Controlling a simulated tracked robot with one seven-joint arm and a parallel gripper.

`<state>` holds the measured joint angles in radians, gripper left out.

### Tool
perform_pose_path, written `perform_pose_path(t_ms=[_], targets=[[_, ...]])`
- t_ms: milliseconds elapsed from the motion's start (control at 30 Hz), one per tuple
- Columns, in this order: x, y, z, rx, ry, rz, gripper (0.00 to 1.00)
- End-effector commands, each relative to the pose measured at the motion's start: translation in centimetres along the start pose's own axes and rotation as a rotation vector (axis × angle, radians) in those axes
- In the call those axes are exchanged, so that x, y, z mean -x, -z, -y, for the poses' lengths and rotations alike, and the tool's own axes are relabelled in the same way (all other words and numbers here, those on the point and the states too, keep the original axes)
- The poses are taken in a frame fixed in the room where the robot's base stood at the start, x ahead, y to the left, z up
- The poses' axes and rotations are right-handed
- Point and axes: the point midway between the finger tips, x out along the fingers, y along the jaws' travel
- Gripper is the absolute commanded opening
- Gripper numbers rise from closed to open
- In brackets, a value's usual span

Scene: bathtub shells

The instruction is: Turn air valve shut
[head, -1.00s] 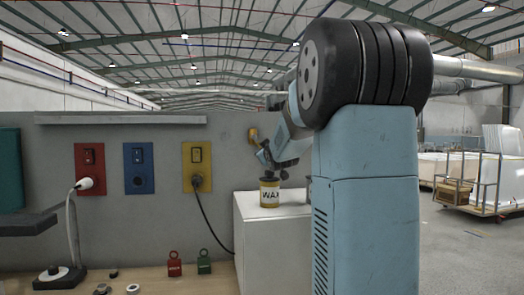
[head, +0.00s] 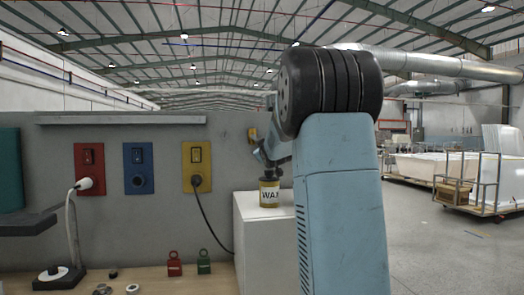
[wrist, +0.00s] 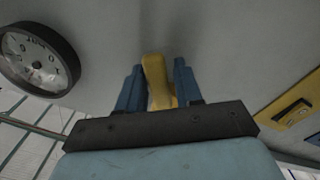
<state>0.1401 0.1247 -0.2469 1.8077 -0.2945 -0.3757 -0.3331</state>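The air valve's yellow handle (wrist: 156,75) stands out from the grey wall in the middle of the wrist view. In the head view a small yellow part (head: 252,134) shows on the wall above the can, partly behind my arm. My gripper (wrist: 159,85) has its two blue fingers parted, one on each side of the handle. The handle lies between them, with a narrow gap at its upper right; contact on the left is hard to judge. In the head view my gripper is small and mostly hidden by my arm.
A round dial gauge (wrist: 38,58) is on the wall left of my gripper, and a yellow plate (wrist: 290,112) is to its right. A WAX can (head: 269,193) stands on a white box (head: 262,238) below my arm. A black cable hangs from the yellow socket (head: 197,168).

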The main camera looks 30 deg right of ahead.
Motion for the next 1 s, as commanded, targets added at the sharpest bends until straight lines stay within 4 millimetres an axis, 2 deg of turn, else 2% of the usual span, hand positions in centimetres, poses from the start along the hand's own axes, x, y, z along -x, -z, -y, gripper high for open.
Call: perform_pose_path(t_ms=[67, 333, 767, 1000], targets=[[0.01, 0.0, -0.01, 0.0, 0.0, 0.0, 0.27], [0.02, 0.0, -0.01, 0.0, 0.0, 0.0, 0.01], [0.01, -0.02, 0.01, 0.004, 0.001, 0.0, 0.0], [0.01, 0.0, -0.32, 0.064, 0.001, 0.0, 0.0]])
